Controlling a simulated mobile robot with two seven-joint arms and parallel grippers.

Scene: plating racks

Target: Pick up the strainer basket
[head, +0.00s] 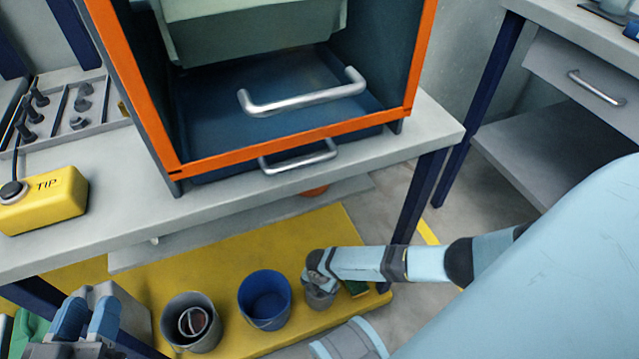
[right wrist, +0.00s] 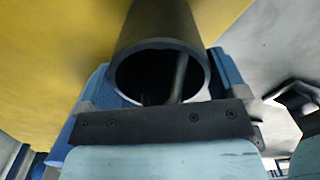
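A dark grey, open-topped cylinder fills the middle of the right wrist view (right wrist: 160,28), with a thin rod across its mouth. It appears to be the grey container (head: 320,297) under my right gripper (head: 319,275) in the head view. I cannot tell whether it is the strainer basket. The blue fingers show on both sides of it; whether they press on it is unclear. My left gripper (head: 86,320) is open and empty at the lower left.
A blue bucket (head: 265,299) stands between the grey containers on the yellow platform (head: 225,248). Above is a grey bench (head: 235,198) carrying an orange-framed cabinet (head: 300,150) with handles. A yellow TIP box (head: 45,203) sits on the bench. A table leg (head: 416,200) stands close to my right arm.

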